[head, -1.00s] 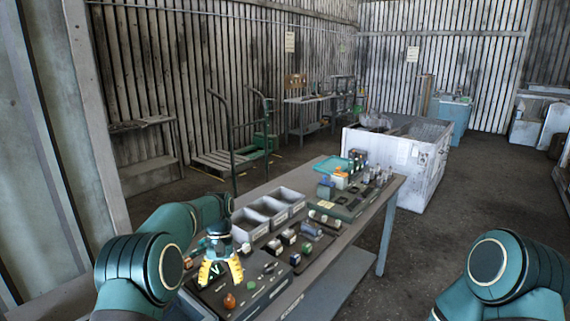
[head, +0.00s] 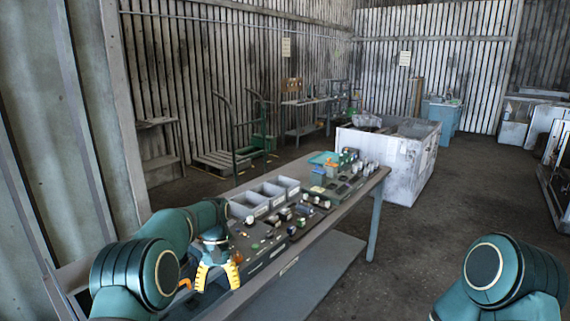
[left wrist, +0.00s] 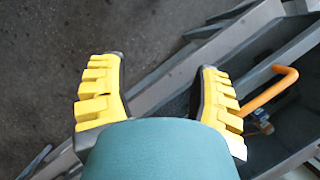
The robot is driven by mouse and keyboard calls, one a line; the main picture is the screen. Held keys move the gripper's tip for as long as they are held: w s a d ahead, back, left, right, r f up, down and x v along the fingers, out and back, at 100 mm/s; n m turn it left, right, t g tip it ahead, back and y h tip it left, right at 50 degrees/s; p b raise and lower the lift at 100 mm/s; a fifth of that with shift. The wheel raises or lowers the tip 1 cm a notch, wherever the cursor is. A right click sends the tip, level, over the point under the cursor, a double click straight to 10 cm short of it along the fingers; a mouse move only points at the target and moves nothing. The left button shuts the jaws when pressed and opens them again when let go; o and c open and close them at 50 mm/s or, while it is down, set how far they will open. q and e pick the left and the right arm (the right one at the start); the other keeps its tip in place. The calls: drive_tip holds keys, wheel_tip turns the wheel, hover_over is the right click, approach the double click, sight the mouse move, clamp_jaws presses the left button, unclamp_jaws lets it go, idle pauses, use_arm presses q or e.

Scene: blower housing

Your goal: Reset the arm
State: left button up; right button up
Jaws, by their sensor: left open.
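My left gripper (head: 217,274) is open and empty, with yellow fingers pointing down at the near left end of the workbench (head: 345,206). In the left wrist view the two yellow fingers (left wrist: 160,90) stand wide apart, with nothing between them but floor and grey edges. My right arm (head: 500,275) shows at the lower right of the head view, but its gripper is out of view.
Grey bins (head: 265,194) and small parts stand on the workbench. An orange curved handle (left wrist: 272,88) is close to the left gripper's right finger. A white crate (head: 402,165) stands behind the bench. A cart (head: 228,158) stands behind left.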

use_arm(q)
drive_tip(key=s+d+f+t+h+b, duration=0.15)
drive_tip(key=s+f, duration=0.35)
drive_tip(key=f, duration=0.6)
drive_tip(key=s+d+f+t+h+b, duration=0.1)
drive_tip(key=s+d+f+t+b, duration=0.15)
drive_tip(key=s+f, duration=0.6)
drive_tip(key=s+d+f+t+b, duration=0.1)
drive_tip(key=s+f, duration=0.3)
drive_tip(key=s, duration=0.3)
drive_tip(key=s+d+f+t+h+b, duration=0.1)
drive_tip(key=s+d+f, duration=0.1)
drive_tip(key=s+f, duration=0.2)
drive_tip(key=s, duration=0.3)
drive_tip(key=shift+s+f+n+t+b, duration=0.15)
drive_tip(key=shift+s+n+t+b, duration=0.05)
drive_tip(key=shift+n+t+b, duration=0.15)
use_arm(e)
wheel_tip(320, 180, down, 7)
drive_tip(key=shift+s+a+f, duration=0.15)
drive_tip(key=shift+s+a, duration=0.05)
drive_tip(key=shift+s, duration=0.25)
